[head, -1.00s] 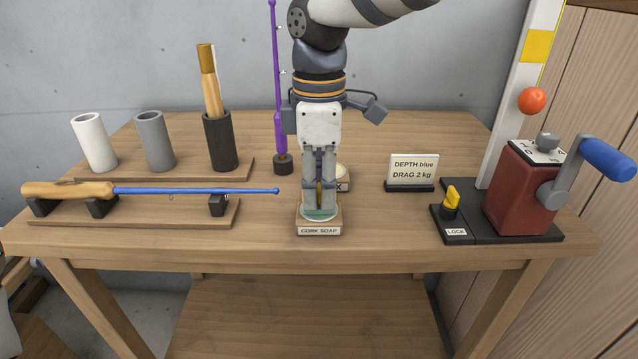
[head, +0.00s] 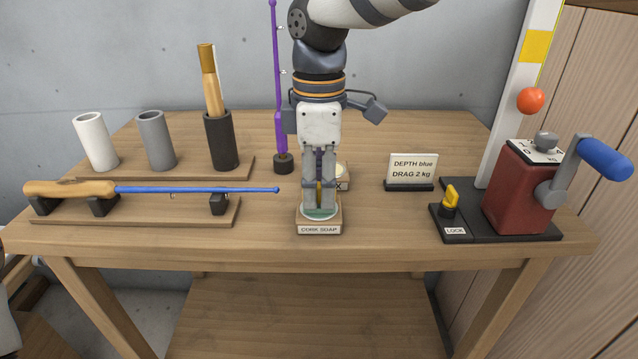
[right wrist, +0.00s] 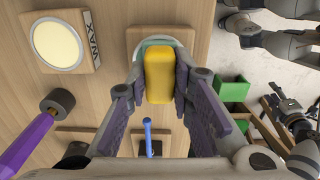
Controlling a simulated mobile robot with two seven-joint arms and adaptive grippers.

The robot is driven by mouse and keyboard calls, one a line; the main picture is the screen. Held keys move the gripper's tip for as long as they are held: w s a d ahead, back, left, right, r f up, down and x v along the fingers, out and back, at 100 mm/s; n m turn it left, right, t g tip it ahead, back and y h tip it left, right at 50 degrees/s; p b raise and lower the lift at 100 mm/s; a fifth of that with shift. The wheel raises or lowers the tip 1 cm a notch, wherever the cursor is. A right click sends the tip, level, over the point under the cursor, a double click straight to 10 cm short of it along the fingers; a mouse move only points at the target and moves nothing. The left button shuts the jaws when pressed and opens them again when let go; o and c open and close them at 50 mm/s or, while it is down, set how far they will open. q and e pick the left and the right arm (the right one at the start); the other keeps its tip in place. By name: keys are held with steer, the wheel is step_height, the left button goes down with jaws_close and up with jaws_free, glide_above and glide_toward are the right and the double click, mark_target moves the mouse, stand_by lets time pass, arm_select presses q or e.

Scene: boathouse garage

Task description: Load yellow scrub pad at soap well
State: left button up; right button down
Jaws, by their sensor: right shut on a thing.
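The yellow scrub pad (right wrist: 159,76) stands between the fingers of my right gripper (right wrist: 158,88) in the right wrist view. In the head view the right gripper (head: 319,200) points straight down and is shut on the pad, of which only a thin yellow strip (head: 319,192) shows. The soap well, labelled CORK SOAP (head: 319,230), is a small wooden block with a round pale green dish. The gripper tips and the pad's lower end are at the dish; whether the pad touches the soap is hidden. My left gripper is not in view.
A wax dish (right wrist: 60,43) sits just behind the soap well. A purple rod (head: 277,90) stands behind left. A blue rod (head: 190,190) lies on a rack at left, before three cups. A sign (head: 412,170), yellow lock knob (head: 450,197) and red crank box (head: 520,190) stand right.

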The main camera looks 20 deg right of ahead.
mark_target(319, 184)
steer(key=shift+f, duration=0.15)
steer(key=shift+r, duration=3.6)
